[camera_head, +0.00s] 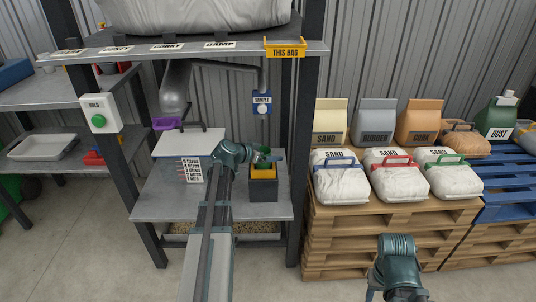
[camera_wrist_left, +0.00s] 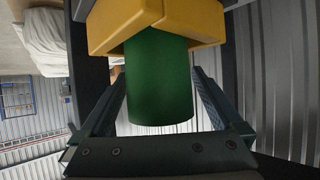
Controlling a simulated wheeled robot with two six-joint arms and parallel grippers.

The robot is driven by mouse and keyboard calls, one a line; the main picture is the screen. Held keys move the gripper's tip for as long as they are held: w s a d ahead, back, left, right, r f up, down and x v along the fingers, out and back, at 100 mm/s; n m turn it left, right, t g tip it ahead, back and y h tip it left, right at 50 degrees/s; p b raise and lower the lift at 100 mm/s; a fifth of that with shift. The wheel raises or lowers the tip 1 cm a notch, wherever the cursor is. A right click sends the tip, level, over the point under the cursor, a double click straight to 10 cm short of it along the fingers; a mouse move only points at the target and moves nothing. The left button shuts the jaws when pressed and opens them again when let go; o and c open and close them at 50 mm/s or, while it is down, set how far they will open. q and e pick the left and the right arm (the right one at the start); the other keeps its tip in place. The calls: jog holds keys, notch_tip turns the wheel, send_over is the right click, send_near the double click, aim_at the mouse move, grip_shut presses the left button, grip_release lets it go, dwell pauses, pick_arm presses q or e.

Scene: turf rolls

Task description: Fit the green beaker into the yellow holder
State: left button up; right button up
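The green beaker (camera_wrist_left: 160,85) is between the fingers of my left gripper (camera_wrist_left: 160,72). The fingertips meet its two sides, so the gripper looks shut on it. The yellow holder (camera_wrist_left: 185,15) meets the beaker's far end in the wrist view and hides that end. How deep the beaker sits in it cannot be told. In the head view the green beaker (camera_head: 266,154) shows small, right above the yellow holder (camera_head: 263,172), which tops a dark block on the bench. My left gripper (camera_head: 262,157) is there, partly hidden. Of my right arm only a teal link shows at bottom right.
A white-lidded box (camera_head: 185,142) with a printed label stands left of the holder on the grey bench (camera_head: 165,205). A purple scoop-like thing (camera_head: 166,123) is behind it. A sample sign (camera_head: 262,103) hangs above. Pallets (camera_head: 345,225) with bags stand at the right, past a dark post.

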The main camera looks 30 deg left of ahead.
pick_arm(q)
jog(key=shift+r, duration=0.15)
jog(key=p+v, duration=0.6)
jog(key=v, duration=0.6)
jog(key=shift+d, duration=0.1)
